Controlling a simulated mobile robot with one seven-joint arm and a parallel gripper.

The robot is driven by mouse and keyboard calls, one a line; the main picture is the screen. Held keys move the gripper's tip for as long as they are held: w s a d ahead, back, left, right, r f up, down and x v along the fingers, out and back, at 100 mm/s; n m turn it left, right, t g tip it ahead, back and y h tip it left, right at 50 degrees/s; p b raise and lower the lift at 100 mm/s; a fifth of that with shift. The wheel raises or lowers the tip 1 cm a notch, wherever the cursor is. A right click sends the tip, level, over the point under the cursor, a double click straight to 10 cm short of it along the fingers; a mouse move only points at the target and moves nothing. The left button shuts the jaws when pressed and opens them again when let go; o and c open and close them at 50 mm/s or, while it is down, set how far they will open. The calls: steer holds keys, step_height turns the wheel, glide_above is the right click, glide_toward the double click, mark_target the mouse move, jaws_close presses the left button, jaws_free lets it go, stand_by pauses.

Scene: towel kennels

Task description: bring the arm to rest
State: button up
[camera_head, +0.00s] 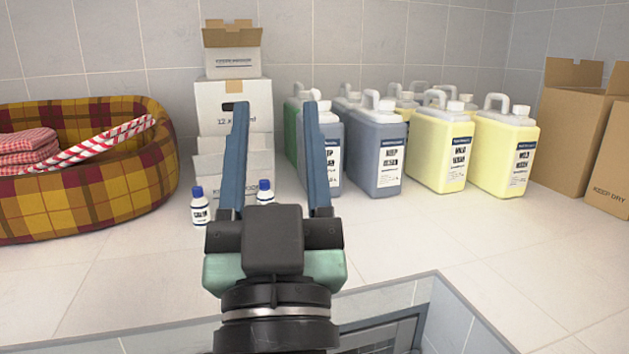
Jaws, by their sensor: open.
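My gripper (274,140) shows in the middle of the head view, with its two long blue fingers pointing up and away. The fingers are wide apart and nothing is between them that I can see held. The gripper is in front of a tiled surface with bottles, boxes and jugs behind it. The fingers hide parts of the white boxes and of a grey jug.
A plaid pet bed (60,208) with red checked cloths (28,150) stands left. White boxes (208,146), small bottles (200,208), grey jugs (376,155) and yellow jugs (438,150) stand behind. Cardboard boxes (570,135) stand right. The front-right tiles (490,250) are clear.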

steer(key=s+d+r+t+h+p, duration=0.1)
steer(key=s+r+p, duration=0.2)
steer(key=r+p, duration=0.3)
steer(key=s+d+r+t+h+p, duration=0.1)
steer(key=r+p, duration=0.5)
steer(key=r, duration=0.9)
steer(key=shift+s+d+r+m, duration=0.15)
steer(key=shift+s+d+m, duration=0.3)
steer(key=shift+s, duration=0.6)
